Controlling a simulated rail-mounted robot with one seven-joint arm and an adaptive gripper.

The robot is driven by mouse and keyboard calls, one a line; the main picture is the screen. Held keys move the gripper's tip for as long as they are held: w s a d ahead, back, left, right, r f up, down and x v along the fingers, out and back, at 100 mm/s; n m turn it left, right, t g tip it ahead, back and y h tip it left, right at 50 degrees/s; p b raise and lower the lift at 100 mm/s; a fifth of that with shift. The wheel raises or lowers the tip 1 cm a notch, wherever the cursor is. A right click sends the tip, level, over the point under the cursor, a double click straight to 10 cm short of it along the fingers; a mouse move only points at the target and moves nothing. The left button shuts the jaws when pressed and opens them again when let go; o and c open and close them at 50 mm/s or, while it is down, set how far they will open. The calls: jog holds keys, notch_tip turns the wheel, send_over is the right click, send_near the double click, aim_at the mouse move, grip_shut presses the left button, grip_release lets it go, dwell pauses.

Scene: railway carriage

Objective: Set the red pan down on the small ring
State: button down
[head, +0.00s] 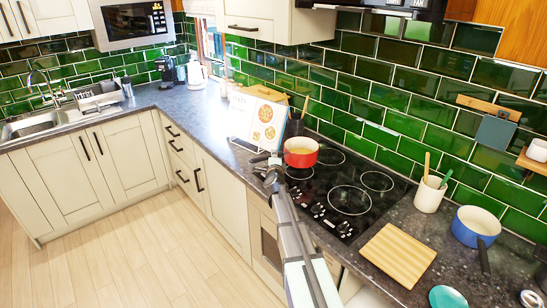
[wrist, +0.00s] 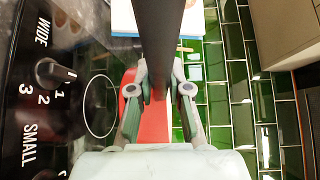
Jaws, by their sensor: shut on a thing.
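The red pan (head: 300,153) is at the left end of the black hob, upright, with a pale inside. My gripper (head: 272,172) is shut on its dark handle, on the near left side of the pan. In the wrist view the handle (wrist: 160,35) runs between the fingers (wrist: 159,95), with part of the red pan (wrist: 157,122) behind it. I cannot tell whether the pan touches the hob. Several rings are marked on the hob; a smaller-looking one (head: 377,181) is bare at the back right. A ring (wrist: 101,105) also shows left of the gripper in the wrist view.
A larger bare ring (head: 350,200) lies at the front right of the hob. A recipe stand (head: 258,120) stands close left of the pan. A utensil pot (head: 430,193), blue pan (head: 475,226) and wooden board (head: 397,254) are to the right. Green tiles rise behind.

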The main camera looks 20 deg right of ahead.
jog(key=shift+f+b, duration=3.15)
jog(key=shift+b, duration=0.15)
jog(key=shift+f, duration=0.25)
jog(key=c, duration=1)
grip_release()
jog(key=c, duration=0.4)
jog(key=shift+s, duration=0.15)
jog(key=shift+v, duration=2.4)
